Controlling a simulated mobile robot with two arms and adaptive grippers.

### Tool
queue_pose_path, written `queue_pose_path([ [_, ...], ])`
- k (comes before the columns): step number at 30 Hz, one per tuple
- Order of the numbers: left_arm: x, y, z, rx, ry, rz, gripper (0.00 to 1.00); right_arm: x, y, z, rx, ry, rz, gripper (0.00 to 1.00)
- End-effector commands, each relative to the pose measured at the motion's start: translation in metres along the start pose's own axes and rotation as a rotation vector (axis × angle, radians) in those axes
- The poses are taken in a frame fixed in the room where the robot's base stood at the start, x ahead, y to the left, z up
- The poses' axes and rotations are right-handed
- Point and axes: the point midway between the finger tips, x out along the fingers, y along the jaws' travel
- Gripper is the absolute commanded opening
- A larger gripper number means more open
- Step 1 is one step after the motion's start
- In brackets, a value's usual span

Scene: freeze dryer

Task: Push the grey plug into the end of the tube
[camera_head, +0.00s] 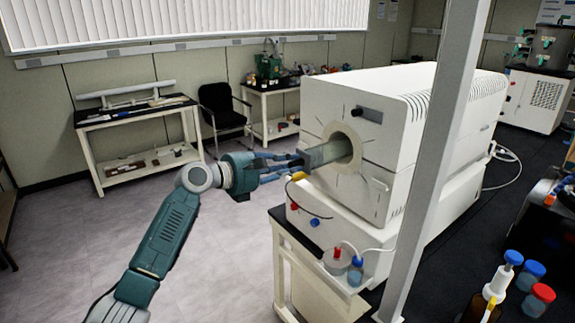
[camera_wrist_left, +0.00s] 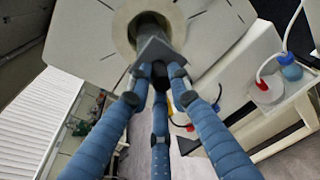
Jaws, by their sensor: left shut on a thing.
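The tube (camera_head: 334,150) is a grey cylinder that sticks out of the round opening in the front of the white furnace-like machine (camera_head: 385,150). My left gripper (camera_head: 298,163) is at the tube's outer end, its blue fingers pointing at the opening. In the left wrist view the three fingers (camera_wrist_left: 160,78) are closed on the dark grey plug (camera_wrist_left: 155,50), which lies in front of the round opening (camera_wrist_left: 124,28). The fingers and plug hide the tube's end, so I cannot tell whether the plug is inside it or only against it. My right gripper is not in view.
A grey post (camera_head: 435,165) stands in front of the machine. Two small bottles with tubing (camera_head: 345,263) sit on the ledge below the opening. Capped bottles (camera_head: 515,285) stand at the lower right. The floor (camera_head: 225,270) beside my left arm is clear.

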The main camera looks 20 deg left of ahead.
Motion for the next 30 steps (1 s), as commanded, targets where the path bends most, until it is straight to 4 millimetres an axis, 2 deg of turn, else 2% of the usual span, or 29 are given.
queue_pose_path([
  [6, -0.0001, 0.0002, 0.0004, 0.000, -0.001, 0.001, 0.00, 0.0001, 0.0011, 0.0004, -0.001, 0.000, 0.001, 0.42],
  [7, -0.0001, 0.0002, 0.0004, 0.000, -0.001, 0.001, 0.21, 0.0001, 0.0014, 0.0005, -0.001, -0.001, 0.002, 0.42],
  [10, -0.0002, 0.0002, 0.0004, 0.000, -0.001, 0.001, 0.41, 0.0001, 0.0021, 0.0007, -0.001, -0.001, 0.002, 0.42],
  [30, -0.0040, 0.0006, 0.0006, 0.001, 0.001, 0.000, 0.41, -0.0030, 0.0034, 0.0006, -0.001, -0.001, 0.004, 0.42],
])
